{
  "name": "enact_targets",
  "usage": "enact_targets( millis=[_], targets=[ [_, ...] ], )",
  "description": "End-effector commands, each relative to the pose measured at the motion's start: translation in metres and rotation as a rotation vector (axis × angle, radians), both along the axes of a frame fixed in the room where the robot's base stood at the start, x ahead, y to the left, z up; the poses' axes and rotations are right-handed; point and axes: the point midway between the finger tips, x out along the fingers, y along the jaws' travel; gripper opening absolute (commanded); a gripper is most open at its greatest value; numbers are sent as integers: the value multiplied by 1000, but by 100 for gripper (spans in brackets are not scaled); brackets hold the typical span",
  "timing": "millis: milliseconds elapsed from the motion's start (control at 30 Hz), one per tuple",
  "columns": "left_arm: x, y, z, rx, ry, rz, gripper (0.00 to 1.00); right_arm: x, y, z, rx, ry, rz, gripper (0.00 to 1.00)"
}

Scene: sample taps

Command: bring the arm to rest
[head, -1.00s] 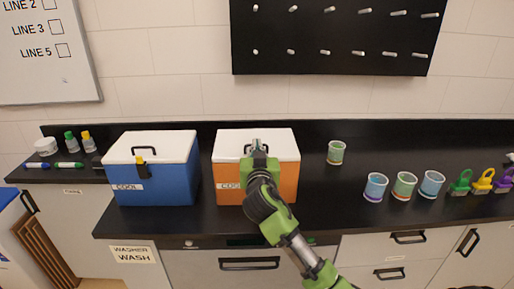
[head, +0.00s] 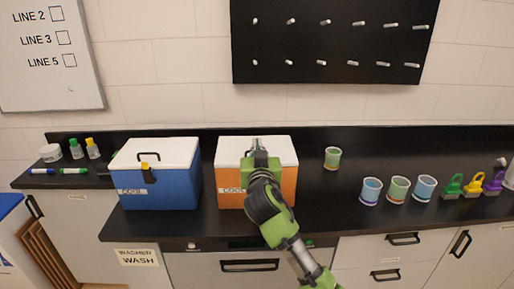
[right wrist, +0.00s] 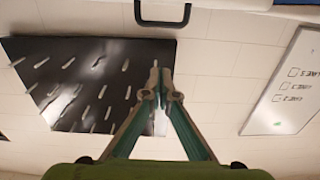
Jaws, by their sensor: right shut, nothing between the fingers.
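My right gripper (head: 257,146) is held in front of the orange cooler (head: 284,184), with its tip overlapping the white lid in the head view. Its fingers also show in the right wrist view (right wrist: 158,85), closed together at the tips with nothing between them. Behind them in that view are the wall and the black peg board (right wrist: 85,80). My right arm comes up from the bottom of the head view and hides part of the orange cooler's front. Whether the gripper touches the cooler I cannot tell. My left gripper is not in view.
A blue cooler (head: 165,190) with a latch stands left of the orange one on the black counter (head: 325,205). Markers and small bottles (head: 92,148) are at the left.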

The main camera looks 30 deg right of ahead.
Motion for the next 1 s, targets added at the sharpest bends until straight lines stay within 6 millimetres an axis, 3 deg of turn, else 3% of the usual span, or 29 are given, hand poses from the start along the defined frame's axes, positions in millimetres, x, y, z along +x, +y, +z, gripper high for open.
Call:
enact_targets(
  millis=[100,400,767,867,967,1000],
  targets=[
    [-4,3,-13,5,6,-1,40,-20,12,-4,3,-2,0,0],
    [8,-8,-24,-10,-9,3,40,-58,34,-1,2,-1,-1,0],
    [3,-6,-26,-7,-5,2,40,-67,39,1,0,4,-2,0],
    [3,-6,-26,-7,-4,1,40,-71,43,-16,7,45,9,0],
    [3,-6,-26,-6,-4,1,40,-84,53,-59,21,159,39,0],
    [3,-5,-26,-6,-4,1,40,-92,60,-82,30,223,57,0]
  ],
)
